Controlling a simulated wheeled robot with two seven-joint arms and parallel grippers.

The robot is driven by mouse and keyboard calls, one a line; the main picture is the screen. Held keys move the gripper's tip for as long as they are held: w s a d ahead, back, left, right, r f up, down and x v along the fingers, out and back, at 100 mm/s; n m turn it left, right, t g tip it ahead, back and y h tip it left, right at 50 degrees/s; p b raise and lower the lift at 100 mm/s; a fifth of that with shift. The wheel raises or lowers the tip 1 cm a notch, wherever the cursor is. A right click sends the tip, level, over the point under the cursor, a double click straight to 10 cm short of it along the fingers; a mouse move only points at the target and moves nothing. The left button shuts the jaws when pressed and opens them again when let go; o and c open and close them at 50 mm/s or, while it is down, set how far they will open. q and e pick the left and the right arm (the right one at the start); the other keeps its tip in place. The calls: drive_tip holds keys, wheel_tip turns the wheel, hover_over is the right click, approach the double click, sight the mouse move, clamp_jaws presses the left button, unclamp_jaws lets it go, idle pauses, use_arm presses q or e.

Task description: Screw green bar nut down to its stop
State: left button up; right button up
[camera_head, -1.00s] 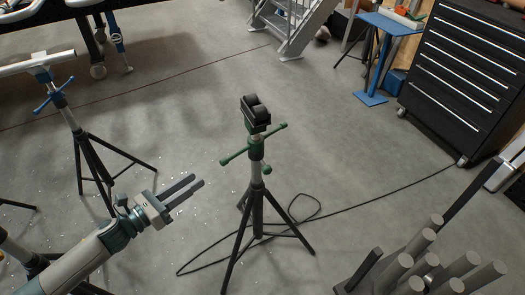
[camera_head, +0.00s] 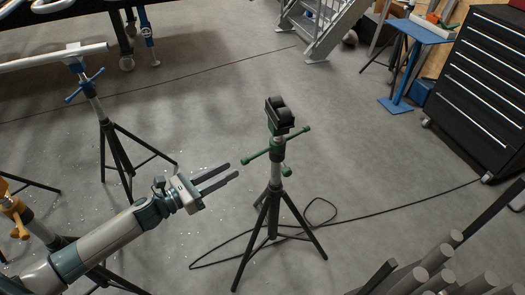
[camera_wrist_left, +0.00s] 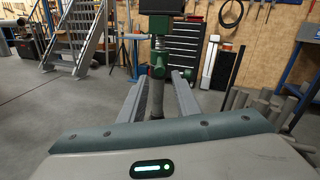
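The green bar nut (camera_head: 277,149) is a cross-bar with knob ends on the post of a black tripod stand (camera_head: 270,208) with a black roller head (camera_head: 279,112). In the left wrist view the green nut (camera_wrist_left: 158,70) shows ahead, beyond and between the fingers. My left gripper (camera_head: 226,174) is open and empty. Its two dark fingers point right toward the stand, left of the bar and apart from it in the head view. The left wrist view shows the open fingers (camera_wrist_left: 160,95) on either side of the post behind them. My right gripper is not in view.
A blue-handled stand (camera_head: 105,140) and a yellow-handled stand (camera_head: 18,212) stand at the left. A black cable (camera_head: 375,209) lies on the floor around the tripod's feet. Grey cylinders (camera_head: 435,262) stand at the lower right. A black drawer cabinet (camera_head: 480,80) is at the right.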

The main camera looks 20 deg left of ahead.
sight(271, 148)
use_arm(q)
drive_tip(key=p+x, duration=0.2)
drive_tip(key=x, duration=1.2)
drive_tip(key=shift+p, duration=0.3)
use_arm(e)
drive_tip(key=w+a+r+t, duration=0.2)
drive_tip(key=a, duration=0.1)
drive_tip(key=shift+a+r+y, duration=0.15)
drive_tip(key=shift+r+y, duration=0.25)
use_arm(q)
drive_tip(key=shift+c, duration=0.3)
drive_tip(key=shift+s, duration=0.1)
clamp_jaws()
